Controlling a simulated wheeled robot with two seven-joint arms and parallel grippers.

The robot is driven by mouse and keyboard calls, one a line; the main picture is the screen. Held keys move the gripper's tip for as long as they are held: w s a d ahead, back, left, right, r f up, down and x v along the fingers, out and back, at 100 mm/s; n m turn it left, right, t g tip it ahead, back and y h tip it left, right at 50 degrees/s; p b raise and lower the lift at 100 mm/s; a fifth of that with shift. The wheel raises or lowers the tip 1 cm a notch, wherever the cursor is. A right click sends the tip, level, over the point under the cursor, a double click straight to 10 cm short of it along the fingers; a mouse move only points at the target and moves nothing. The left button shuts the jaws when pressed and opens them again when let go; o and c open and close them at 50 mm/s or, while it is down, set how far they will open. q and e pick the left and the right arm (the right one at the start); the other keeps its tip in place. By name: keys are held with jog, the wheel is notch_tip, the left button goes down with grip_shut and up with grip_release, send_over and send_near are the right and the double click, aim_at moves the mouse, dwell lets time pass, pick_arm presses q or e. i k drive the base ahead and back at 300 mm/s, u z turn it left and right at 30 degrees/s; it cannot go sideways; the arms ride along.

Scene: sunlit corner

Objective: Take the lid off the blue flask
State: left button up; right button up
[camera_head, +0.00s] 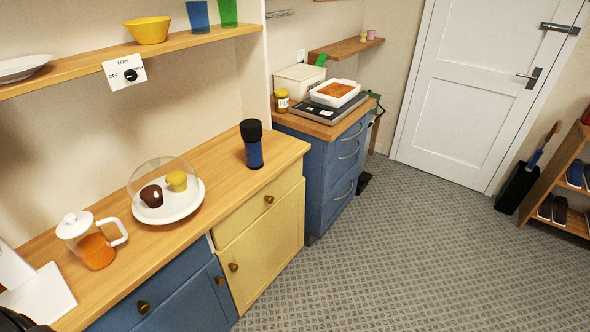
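The blue flask (254,153) stands upright on the wooden counter (225,170), near its right end. Its black lid (251,130) sits on top of it. Neither of my grippers can be made out in the head view. A dark shape is cut off at the bottom left corner, and I cannot tell what it is.
Left of the flask, a clear dome covers two muffins on a white plate (193,207). A glass teapot (90,240) with orange liquid stands further left. A shelf (100,66) runs above the counter. The tiled floor (400,260) in front is clear.

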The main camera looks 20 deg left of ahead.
aim_at(253, 150)
jog(key=z, duration=0.05)
jog(key=k, duration=0.35)
jog(key=z, duration=0.95)
jog(key=i, duration=2.15)
jog(key=u, duration=1.45)
jog(key=i, duration=0.65)
jog(key=u, duration=0.7)
